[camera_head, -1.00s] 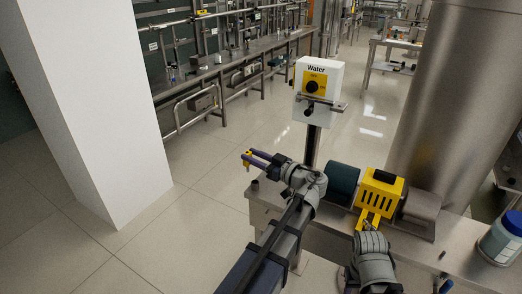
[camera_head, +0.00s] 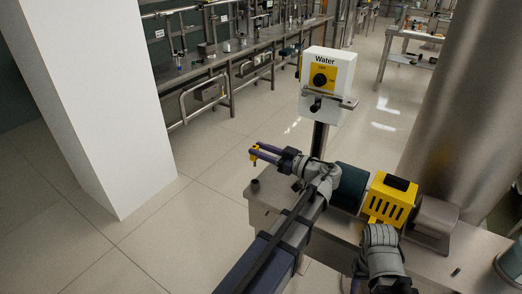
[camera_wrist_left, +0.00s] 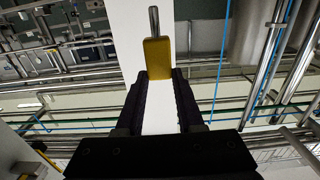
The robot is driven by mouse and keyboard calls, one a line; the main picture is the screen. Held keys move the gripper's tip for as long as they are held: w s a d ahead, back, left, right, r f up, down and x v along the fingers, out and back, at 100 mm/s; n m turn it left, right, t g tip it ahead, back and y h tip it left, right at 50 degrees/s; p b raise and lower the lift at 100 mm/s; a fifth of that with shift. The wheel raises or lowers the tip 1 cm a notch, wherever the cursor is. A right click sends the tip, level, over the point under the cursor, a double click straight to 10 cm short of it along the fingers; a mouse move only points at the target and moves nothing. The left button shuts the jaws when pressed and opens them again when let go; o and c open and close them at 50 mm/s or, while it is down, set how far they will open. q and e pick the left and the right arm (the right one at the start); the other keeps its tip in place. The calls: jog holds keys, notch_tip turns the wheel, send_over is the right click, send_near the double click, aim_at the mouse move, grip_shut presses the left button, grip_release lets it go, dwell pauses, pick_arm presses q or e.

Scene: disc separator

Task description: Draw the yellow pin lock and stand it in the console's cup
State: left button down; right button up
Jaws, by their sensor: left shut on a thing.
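A yellow pin lock (camera_head: 254,153) is held at the fingertips of my left gripper (camera_head: 259,151), in the air left of the bench. In the left wrist view the pin lock (camera_wrist_left: 158,58) is a yellow block with a metal pin pointing away, between the dark fingers (camera_wrist_left: 161,88). A white console marked Water (camera_head: 326,82), with a yellow dial plate, stands on a dark post behind and right of the gripper. A metal bar and a dark fitting (camera_head: 315,104) are at its lower front; I cannot tell if that is the cup. My right wrist shows at the lower right; its fingers are hidden.
The steel bench (camera_head: 262,205) carries a yellow slotted guard (camera_head: 390,199) between a dark green motor (camera_head: 350,185) and a grey housing (camera_head: 432,222). A large steel vessel (camera_head: 450,110) rises behind. A white pillar (camera_head: 95,100) stands at left, with open floor between.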

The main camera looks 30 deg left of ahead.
pick_arm(q)
jog(key=shift+f+b, duration=2.7)
jog(key=shift+f, duration=0.1)
jog(key=shift+f+b, duration=1)
jog(key=shift+f+b, duration=0.35)
jog(key=shift+r, duration=0.15)
jog(key=shift+s, duration=0.1)
jog(key=shift+c, duration=2.2)
grip_release()
